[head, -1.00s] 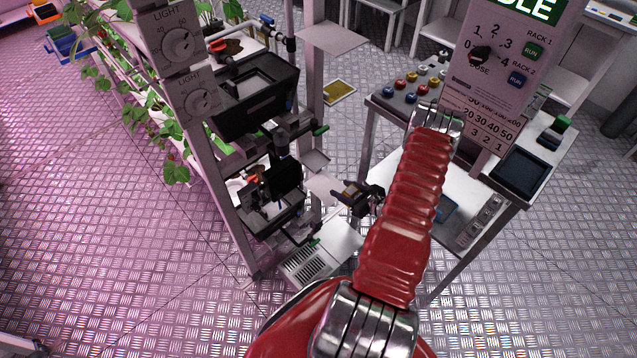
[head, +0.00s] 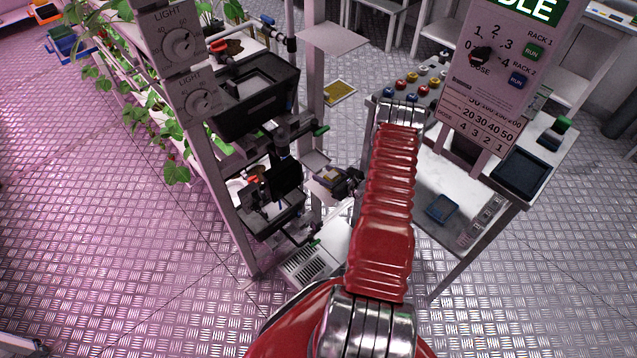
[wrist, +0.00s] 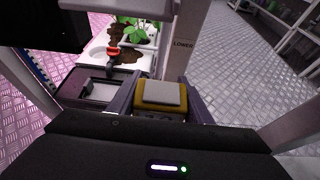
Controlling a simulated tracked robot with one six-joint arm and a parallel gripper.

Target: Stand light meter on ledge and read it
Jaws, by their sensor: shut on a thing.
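The light meter (wrist: 161,96) is a yellow block with a pale grey top in the wrist view. My gripper (wrist: 160,88) is shut on it, one dark finger on each side. In the head view my gripper (head: 338,180) is beside the rack post, left of my red arm; the meter is too small there to make out clearly. A small grey plate (head: 315,160) juts from the post just above and left of my gripper; it may be the ledge. Whether the meter touches anything below is hidden. Its reading does not show.
Two LIGHT dials (head: 180,43) are on the left post. A dark tray (head: 255,100) and black fittings fill the rack. A control bench with a dose panel (head: 490,60) stands right, with a blue tray (head: 442,208) on its lower shelf. A post marked LOWER (wrist: 183,45) stands behind the meter.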

